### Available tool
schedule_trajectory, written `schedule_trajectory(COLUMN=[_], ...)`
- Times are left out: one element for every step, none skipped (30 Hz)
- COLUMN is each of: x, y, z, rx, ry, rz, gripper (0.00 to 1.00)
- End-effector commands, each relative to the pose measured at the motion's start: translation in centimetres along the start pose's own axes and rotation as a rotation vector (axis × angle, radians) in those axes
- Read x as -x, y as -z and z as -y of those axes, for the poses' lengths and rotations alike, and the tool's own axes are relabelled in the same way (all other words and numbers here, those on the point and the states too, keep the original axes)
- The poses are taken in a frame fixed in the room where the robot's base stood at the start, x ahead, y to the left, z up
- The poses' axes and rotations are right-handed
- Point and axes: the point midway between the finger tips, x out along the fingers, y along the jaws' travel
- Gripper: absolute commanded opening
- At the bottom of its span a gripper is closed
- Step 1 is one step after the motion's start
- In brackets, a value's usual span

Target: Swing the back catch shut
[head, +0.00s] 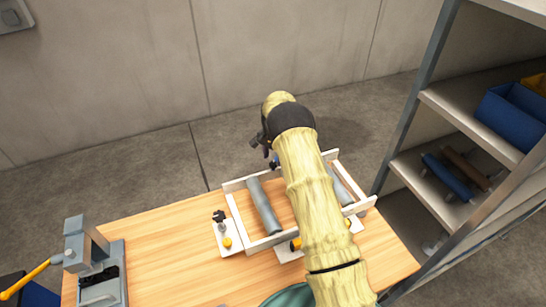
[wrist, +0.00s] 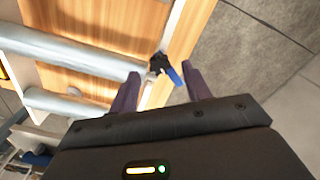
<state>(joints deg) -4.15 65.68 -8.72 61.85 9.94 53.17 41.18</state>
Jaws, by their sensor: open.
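The back catch has a dark body and a blue handle (wrist: 173,76). It sits at the rim of the white-walled frame (head: 236,186), on the far side of the table. In the wrist view the handle shows between and just beyond the fingertips of my gripper (wrist: 160,74), which are apart, with no clear contact visible. In the head view my gripper (head: 266,142) is at the frame's back edge, and my arm hides much of the frame and most of the back catch. I cannot tell the catch's exact swing angle.
Grey cylinders (head: 265,206) lie in the frame. A side catch with a yellow tip (head: 227,242) stands left, and another yellow-tipped one (head: 296,244) is at the front. A grey press (head: 90,250) stands left. A shelf rack (head: 412,105) rises right. The wooden table (head: 165,245) is clear between press and frame.

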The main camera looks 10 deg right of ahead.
Motion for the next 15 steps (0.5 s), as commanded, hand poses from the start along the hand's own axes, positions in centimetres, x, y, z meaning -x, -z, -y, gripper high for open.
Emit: schedule_trajectory(x=[-0.5, -0.8, -1.3, -1.6, -1.8, -2.1, -2.2, -2.3, -2.4, -2.4, -2.5, -2.5, -2.5, -2.5, -2.5], y=[0.0, 0.0, 0.0, 0.0, 0.0, 0.0, 0.0, 0.0, 0.0, 0.0, 0.0, 0.0, 0.0, 0.0, 0.0], z=[0.0, 0.0, 0.0, 0.0, 0.0, 0.0, 0.0, 0.0, 0.0, 0.0, 0.0, 0.0, 0.0, 0.0, 0.0], rx=[0.0, 0.0, 0.0, 0.0, 0.0, 0.0, 0.0, 0.0, 0.0, 0.0, 0.0, 0.0, 0.0, 0.0, 0.0], ry=[-0.002, -0.001, 0.0, -0.001, -0.001, -0.001, 0.0, 0.0, 0.001, 0.001, 0.001, 0.001, 0.001, 0.001, 0.001], rz=[0.002, 0.001, 0.0, 0.001, 0.001, 0.001, 0.0, 0.0, -0.001, -0.001, -0.001, -0.001, -0.001, -0.001, -0.001], gripper=[0.48, 0.48, 0.48, 0.48, 0.48, 0.48, 0.48, 0.48, 0.48, 0.48, 0.48, 0.48, 0.48, 0.48, 0.48])
